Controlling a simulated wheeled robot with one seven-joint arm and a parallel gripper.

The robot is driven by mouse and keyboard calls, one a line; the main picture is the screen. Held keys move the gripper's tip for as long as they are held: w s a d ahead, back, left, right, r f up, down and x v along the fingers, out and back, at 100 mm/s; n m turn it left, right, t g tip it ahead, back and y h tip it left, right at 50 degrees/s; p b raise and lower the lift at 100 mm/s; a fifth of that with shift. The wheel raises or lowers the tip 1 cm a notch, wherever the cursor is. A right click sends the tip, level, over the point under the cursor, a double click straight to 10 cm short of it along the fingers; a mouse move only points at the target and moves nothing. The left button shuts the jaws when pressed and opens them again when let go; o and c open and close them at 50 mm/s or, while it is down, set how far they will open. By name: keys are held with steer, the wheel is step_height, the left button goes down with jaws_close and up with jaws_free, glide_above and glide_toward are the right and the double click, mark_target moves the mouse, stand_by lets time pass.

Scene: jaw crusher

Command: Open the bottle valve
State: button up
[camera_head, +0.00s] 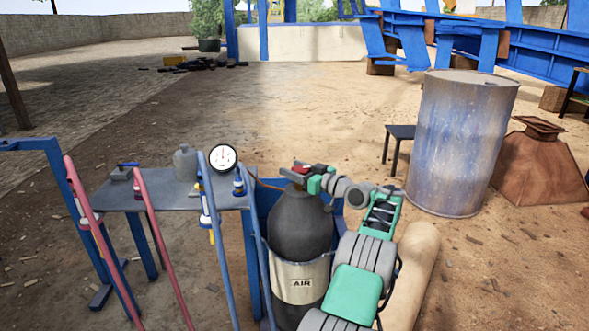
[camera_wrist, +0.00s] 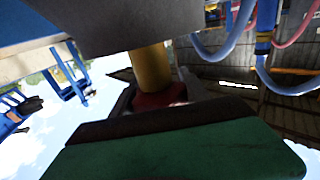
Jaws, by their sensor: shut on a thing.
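The dark grey air bottle (camera_head: 300,225) stands upright with a pale "AIR" label band around its lower part. Its red valve knob (camera_head: 301,168) shows at the top, partly hidden by my gripper (camera_head: 309,178). My arm comes in from the right, and the gripper is at the valve. In the wrist view, the red knob (camera_wrist: 160,97) sits between my dark finger pads, with a brass-coloured stem (camera_wrist: 151,68) behind it. The gripper is shut on the knob. The near green and dark finger hides part of the knob.
Left of the bottle is a grey bench (camera_head: 160,198) with a pressure gauge (camera_head: 223,158) and a small grey jug (camera_head: 186,163). Pink and blue hoses hang in front. A blue drum (camera_head: 460,145) and a small dark table (camera_head: 400,132) stand right. The ground behind is mostly open.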

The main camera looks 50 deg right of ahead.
steer(key=shift+r, duration=0.15)
steer(key=o, duration=1.4)
steer(key=shift+c, duration=0.2)
steer(key=shift+s, duration=0.1)
steer(key=s+p, duration=0.2)
steer(key=s, duration=0.5)
steer(key=shift+s+a, duration=0.1)
steer(key=shift+s, duration=0.2)
